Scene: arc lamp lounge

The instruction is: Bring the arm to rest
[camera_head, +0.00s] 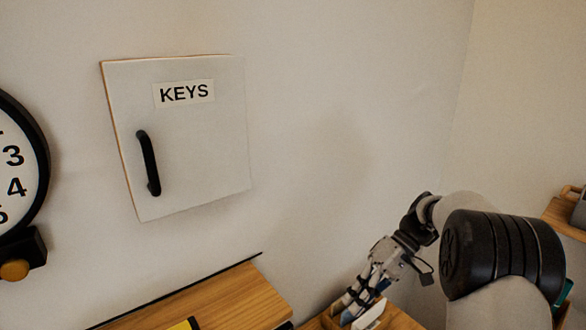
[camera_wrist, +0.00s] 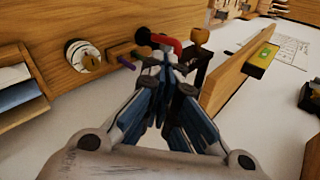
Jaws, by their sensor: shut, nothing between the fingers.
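My gripper (camera_head: 347,306) shows in the head view at the lower middle right, pointing down and left. Its fingers are shut with nothing between them. In the wrist view my gripper (camera_wrist: 163,72) shows its fingers close together, near a red and black handle-like item (camera_wrist: 166,42). I cannot tell whether they touch it. My arm reaches in from the lower right of the head view, bent at a dark joint.
A shut white KEYS cabinet (camera_head: 190,135) with a black handle (camera_head: 148,163) hangs on the wall. A clock (camera_head: 18,170) is at left. A wooden shelf (camera_head: 215,300) is below. The wrist view shows a wooden panel (camera_wrist: 35,45), a dial (camera_wrist: 86,56) and an upright board (camera_wrist: 236,76).

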